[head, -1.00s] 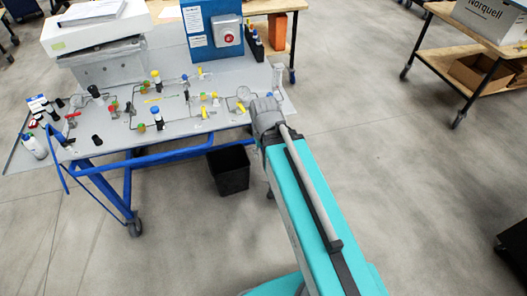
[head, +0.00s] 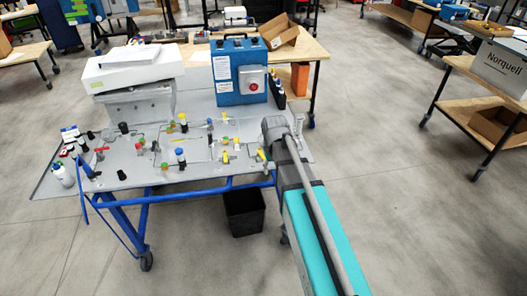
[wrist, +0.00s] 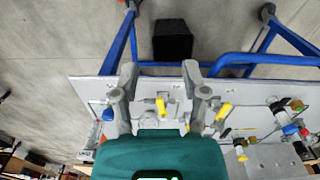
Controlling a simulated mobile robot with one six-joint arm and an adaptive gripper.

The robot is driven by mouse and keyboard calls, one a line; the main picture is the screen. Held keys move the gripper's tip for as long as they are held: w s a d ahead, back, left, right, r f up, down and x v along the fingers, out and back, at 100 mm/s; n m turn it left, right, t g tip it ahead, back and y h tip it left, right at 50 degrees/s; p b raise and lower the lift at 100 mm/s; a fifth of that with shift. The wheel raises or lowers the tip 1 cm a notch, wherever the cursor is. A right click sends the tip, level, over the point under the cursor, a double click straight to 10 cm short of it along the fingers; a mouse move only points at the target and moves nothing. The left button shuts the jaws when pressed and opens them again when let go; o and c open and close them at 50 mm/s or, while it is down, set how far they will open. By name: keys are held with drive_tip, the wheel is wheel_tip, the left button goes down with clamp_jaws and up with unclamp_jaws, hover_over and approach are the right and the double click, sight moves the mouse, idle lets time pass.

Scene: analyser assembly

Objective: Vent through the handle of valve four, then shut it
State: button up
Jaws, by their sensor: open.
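My gripper (wrist: 160,78) is open and empty in the wrist view, above the front part of the grey bench panel. In the head view, yellow handles (head: 225,157) stand on the panel's right half, and one (head: 261,154) is beside my arm's end. The gripper's fingers are hidden there behind my arm. No valve number is legible, so I cannot tell which is valve four.
A blue box with a red button (head: 253,85) stands at the panel's back. Blue-capped and yellow-capped fittings (head: 180,157) and thin tubing cover the panel. A white device (head: 131,68) is at the back left.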

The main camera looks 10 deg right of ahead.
wheel_tip(320, 180, up, 5)
drive_tip(key=n+p, duration=0.1)
drive_tip(key=p, duration=0.3)
hover_over(263, 156)
drive_tip(key=shift+w+a+r, duration=0.15)
drive_tip(key=shift+r, duration=0.05)
drive_tip(key=shift+f, duration=0.15)
wheel_tip(263, 156, down, 14)
drive_tip(key=b, duration=1.3)
drive_tip(key=shift+r, duration=0.25)
clamp_jaws()
